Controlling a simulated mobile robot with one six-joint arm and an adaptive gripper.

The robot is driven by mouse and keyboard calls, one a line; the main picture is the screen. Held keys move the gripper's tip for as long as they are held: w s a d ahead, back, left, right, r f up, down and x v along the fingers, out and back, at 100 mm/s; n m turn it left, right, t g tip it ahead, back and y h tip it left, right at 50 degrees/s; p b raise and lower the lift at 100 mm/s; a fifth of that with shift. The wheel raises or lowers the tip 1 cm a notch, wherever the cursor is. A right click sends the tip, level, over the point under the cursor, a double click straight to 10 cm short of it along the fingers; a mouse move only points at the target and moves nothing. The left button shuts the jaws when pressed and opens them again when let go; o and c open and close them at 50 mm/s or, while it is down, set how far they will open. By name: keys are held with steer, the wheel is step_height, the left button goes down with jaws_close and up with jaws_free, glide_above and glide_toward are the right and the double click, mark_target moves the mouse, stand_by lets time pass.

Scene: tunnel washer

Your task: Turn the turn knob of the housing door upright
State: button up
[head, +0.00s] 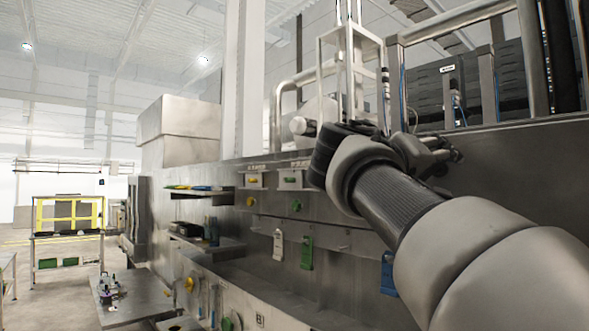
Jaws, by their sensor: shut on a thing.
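My arm reaches in from the lower right, and its wrist bends so that my gripper (446,154) points to the right. The fingers are small and dark and lie close in front of the large dark grey metal panel (520,165) at the right. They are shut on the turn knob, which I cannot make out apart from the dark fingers. Its angle is not clear from here. Which part of the panel is the housing door is also not clear.
Below hang a white tag (278,245) and a green tag (306,252). Shelves (205,243) jut out further left. A metal frame (350,75) rises behind my wrist.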

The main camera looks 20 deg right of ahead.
steer(key=n+p, duration=0.1)
steer(key=n, duration=0.4)
steer(key=shift+n, duration=0.3)
steer(key=shift+n+p, duration=0.9)
steer(key=shift+n, duration=1.2)
steer(key=o, duration=1.1)
steer(key=shift+c, duration=0.2)
steer(key=v, duration=1.2)
steer(key=shift+f, duration=0.2)
